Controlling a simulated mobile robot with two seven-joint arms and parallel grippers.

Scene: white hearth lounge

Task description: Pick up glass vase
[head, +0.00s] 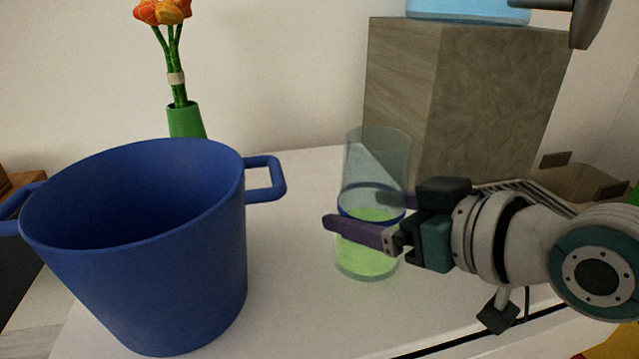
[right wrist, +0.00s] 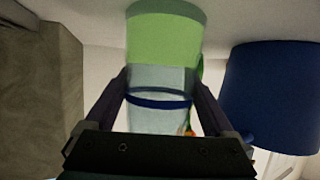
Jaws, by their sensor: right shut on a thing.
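The glass vase (head: 376,160) is a clear cylinder with a dark blue band and a green lower part. It stands upright on the white surface in the head view, right of the blue pot. My right gripper (head: 355,215) comes in from the right and is shut on the vase around its middle, with one purple finger in front and the other partly hidden behind the glass. In the right wrist view the vase (right wrist: 163,45) sits between both fingers. Whether its base touches the surface is hard to tell.
A large blue pot (head: 160,260) with handles stands to the left, also in the right wrist view (right wrist: 275,95). A green vase (head: 186,122) with orange flowers stands behind it. A tall stone-look block (head: 455,95) is close behind the glass vase. A brown box (head: 575,183) is at right.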

